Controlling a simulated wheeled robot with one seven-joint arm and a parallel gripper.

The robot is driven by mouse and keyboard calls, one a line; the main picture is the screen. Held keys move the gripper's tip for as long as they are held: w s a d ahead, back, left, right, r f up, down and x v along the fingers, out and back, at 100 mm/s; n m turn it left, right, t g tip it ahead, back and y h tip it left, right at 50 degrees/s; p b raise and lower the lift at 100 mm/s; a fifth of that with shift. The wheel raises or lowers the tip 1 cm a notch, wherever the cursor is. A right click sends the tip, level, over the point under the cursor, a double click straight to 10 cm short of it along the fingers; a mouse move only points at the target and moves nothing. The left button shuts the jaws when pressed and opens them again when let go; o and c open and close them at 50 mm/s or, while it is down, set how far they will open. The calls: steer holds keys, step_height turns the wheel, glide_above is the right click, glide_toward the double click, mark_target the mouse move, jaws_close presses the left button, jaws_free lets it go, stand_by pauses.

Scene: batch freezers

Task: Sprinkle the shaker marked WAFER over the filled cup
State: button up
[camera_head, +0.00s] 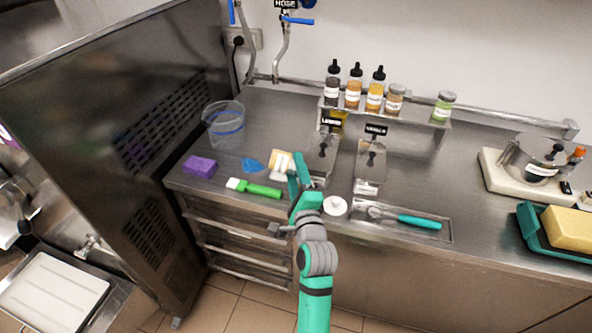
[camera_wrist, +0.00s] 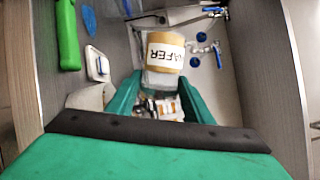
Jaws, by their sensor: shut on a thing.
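My gripper (camera_head: 297,174) is shut on the shaker marked WAFER (camera_head: 280,160), above the counter left of the metal wells. In the wrist view, my gripper (camera_wrist: 160,98) has its teal fingers on both sides of the shaker (camera_wrist: 166,50). The shaker has a tan body, and its white label reads upside down there. A small round white-topped thing, seemingly the filled cup (camera_head: 335,206), stands on the counter near the front edge, right of and below my gripper in the head view. I cannot make out the cup in the wrist view.
A tray with a teal-handled scoop (camera_head: 418,222) is right of the cup. Several bottles and jars (camera_head: 353,88) stand on the back shelf.

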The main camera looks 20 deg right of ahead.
steer(key=shift+n, duration=0.8)
steer(key=shift+r+n+g, duration=0.4)
steer(key=shift+r+n, duration=0.25)
steer(key=shift+n, duration=0.4)
steer(key=shift+r+n+g, duration=0.4)
steer(key=shift+r+n, duration=0.2)
steer(key=shift+n, duration=0.45)
steer(key=shift+r, duration=0.1)
steer(key=shift+w+a+r+n+g, duration=0.1)
steer(key=shift+r+n+g, duration=0.2)
steer(key=shift+r+n, duration=0.4)
steer(key=shift+d+r+n, duration=0.2)
steer(key=shift+n, duration=0.3)
steer(key=shift+a+r+n+g, duration=0.3)
steer(key=shift+r+n, duration=0.15)
steer(key=shift+n, duration=0.25)
steer(key=shift+d+r, duration=0.1)
